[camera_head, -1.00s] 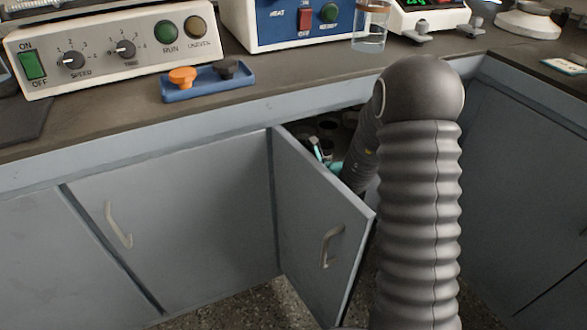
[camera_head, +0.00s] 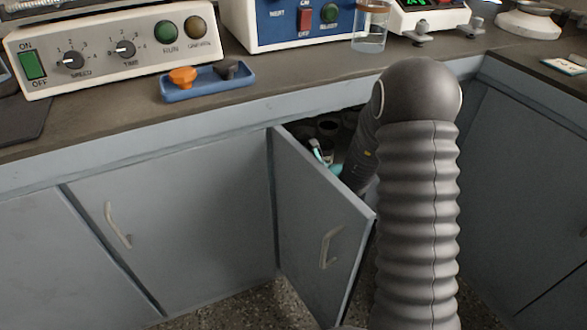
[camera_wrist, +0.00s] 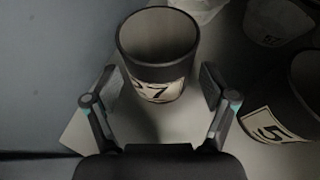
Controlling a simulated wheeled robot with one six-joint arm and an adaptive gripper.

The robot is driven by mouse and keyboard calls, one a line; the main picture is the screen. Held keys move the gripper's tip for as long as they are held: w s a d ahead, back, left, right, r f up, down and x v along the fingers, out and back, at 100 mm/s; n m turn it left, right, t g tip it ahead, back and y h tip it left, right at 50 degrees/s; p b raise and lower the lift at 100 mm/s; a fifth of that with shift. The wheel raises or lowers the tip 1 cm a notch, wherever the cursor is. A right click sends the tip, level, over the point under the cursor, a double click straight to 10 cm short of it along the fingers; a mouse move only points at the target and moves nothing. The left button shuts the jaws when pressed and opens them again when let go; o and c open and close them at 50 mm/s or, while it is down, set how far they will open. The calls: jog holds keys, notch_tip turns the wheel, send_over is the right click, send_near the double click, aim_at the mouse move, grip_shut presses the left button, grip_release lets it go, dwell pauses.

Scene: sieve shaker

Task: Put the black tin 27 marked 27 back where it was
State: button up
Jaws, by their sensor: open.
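The black tin 27 (camera_wrist: 158,48) stands upright on the light cupboard floor in the wrist view, its white label showing a 7 and part of a 2. My gripper (camera_wrist: 160,88) is open, with one finger on each side of the tin's near part. Gaps show between the fingers and the tin. In the head view my arm reaches into the open cupboard, and my gripper is mostly hidden behind the door; a teal bit of it (camera_head: 321,156) shows.
The cupboard door (camera_head: 320,220) stands open left of my arm. In the wrist view, a tin with a 5 on its label (camera_wrist: 285,115) stands close on the right, and another tin (camera_wrist: 275,25) is behind it. A wall (camera_wrist: 45,70) is on the left.

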jog(key=v, duration=1.2)
jog(key=shift+f, duration=0.1)
dwell(0.8)
